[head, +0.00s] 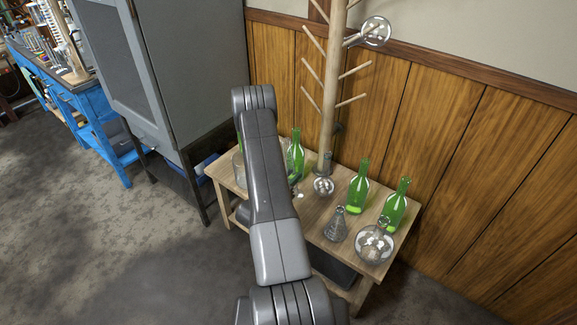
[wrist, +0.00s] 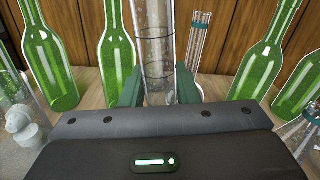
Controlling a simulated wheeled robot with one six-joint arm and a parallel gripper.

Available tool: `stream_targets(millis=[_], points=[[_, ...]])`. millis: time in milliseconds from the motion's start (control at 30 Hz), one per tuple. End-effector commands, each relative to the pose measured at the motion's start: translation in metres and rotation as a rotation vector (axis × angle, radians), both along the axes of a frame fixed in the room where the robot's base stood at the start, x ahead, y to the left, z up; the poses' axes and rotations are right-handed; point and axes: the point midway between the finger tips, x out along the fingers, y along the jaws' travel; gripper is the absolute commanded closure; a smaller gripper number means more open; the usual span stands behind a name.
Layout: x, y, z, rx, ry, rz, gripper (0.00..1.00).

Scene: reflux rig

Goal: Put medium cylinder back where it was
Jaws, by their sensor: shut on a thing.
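The medium cylinder (wrist: 155,45) is a clear, upright glass tube in the middle of the wrist view. My gripper (wrist: 158,88) has its two green fingers on either side of it and is shut on it. The fingers hold it low down, and its base is hidden behind the gripper body, so I cannot tell if it touches the wooden table (head: 312,222). In the head view my arm covers the gripper and the cylinder.
Green bottles (head: 357,195) (wrist: 262,55) stand on both sides of the cylinder. A slim glass piece (wrist: 197,42) is close on its right. A conical flask (head: 336,228) and round flask (head: 373,245) stand at the table's right. A wooden peg stand (head: 329,90) rises behind.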

Motion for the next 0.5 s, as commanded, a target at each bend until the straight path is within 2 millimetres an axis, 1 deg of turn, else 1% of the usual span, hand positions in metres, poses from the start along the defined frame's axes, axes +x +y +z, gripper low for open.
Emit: stream_targets(millis=[33, 200, 367, 467, 500], points=[[-0.0012, -0.0018, 0.0076, 0.028, -0.018, 0.001, 1.00], [-0.0036, -0.0045, 0.0059, 0.104, -0.071, 0.005, 1.00], [-0.0044, -0.0053, 0.0035, 0.132, -0.091, 0.007, 1.00], [-0.0038, -0.0054, 0.0068, 0.136, -0.094, 0.009, 1.00], [-0.0032, -0.0053, 0.0108, 0.136, -0.094, 0.012, 1.00]])
